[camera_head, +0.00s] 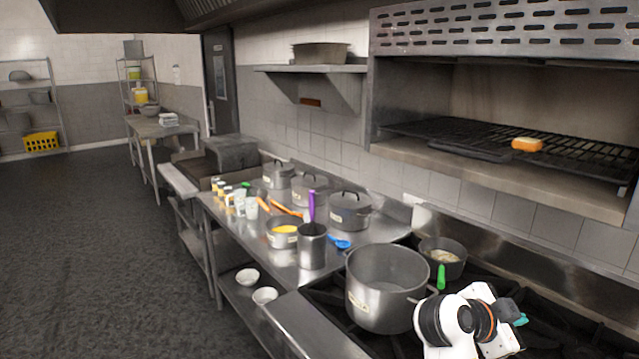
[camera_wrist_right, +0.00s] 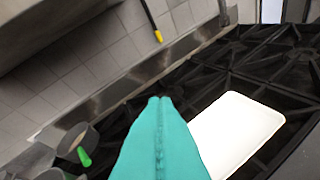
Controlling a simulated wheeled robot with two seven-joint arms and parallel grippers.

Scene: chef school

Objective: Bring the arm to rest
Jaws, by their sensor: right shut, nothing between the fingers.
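My right gripper (camera_head: 520,320) is at the lower right of the head view, over the stove at the right of the large pot. Its teal fingers (camera_wrist_right: 160,130) fill the lower middle of the wrist view, pressed together with nothing between them. The white wrist of my right arm (camera_head: 467,318) hides part of the stove. My left gripper is in neither view.
A large grey pot (camera_head: 387,288) and a smaller pan (camera_head: 443,258) with a green handle stand on the stove. Pots and utensils crowd the steel table (camera_head: 283,268). A white board (camera_wrist_right: 236,128) lies on the black grates (camera_wrist_right: 290,62).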

